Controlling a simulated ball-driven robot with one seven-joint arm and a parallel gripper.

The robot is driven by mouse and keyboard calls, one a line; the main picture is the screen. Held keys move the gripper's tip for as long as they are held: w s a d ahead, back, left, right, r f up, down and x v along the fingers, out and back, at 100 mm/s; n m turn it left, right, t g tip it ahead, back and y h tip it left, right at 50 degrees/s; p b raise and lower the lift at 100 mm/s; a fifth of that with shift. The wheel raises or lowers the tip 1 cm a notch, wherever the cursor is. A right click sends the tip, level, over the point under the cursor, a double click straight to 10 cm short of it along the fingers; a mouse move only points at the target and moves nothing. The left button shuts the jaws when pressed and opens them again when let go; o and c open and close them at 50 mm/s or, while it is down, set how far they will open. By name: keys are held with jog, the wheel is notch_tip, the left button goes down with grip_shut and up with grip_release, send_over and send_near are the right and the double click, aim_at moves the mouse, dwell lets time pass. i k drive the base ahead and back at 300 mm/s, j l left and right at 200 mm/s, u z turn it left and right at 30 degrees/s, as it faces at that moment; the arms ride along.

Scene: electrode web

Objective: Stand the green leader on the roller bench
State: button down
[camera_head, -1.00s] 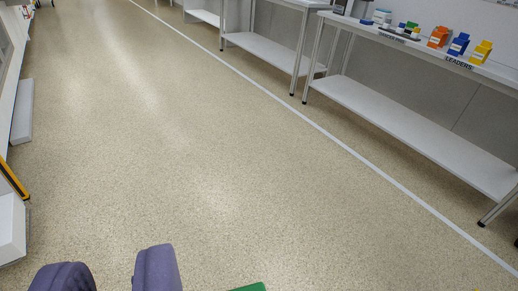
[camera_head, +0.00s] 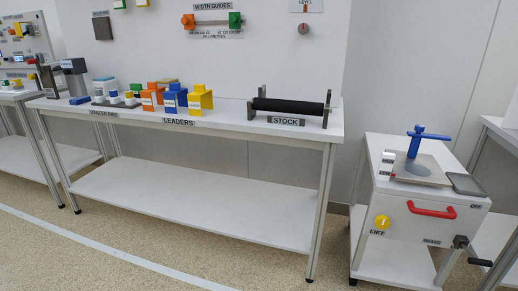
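I see no green leader in this view. On the white bench (camera_head: 225,118), behind the LEADERS label (camera_head: 178,122), stand an orange leader (camera_head: 152,98), a blue leader (camera_head: 174,99) and a yellow leader (camera_head: 200,101). To their right a black roller (camera_head: 290,106) lies across a metal stand, with a STOCK label (camera_head: 286,121) in front. No label reads roller bench, so I cannot tell which bench that is. My gripper is outside the view, and what it holds, if anything, is hidden.
At the right stands a white cart (camera_head: 400,222) with a blue handle (camera_head: 415,139), red grip (camera_head: 431,209) and yellow LIFT knob (camera_head: 382,222). Width guides (camera_head: 213,22) hang on the wall panel. A bench (camera_head: 25,92) stands at far left. Floor (camera_head: 60,255) in front is clear.

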aim_at(221, 114)
jog(key=i+l, duration=0.1)
jog(key=i, duration=0.8)
jog(key=i+l, duration=0.15)
jog(key=i, duration=0.75)
jog(key=i+l+u, duration=0.1)
jog(key=i+u, duration=0.4)
jog(key=i+l+u, duration=0.3)
jog(key=u, duration=0.2)
jog(key=i+l+u, duration=0.45)
jog(key=k, duration=0.05)
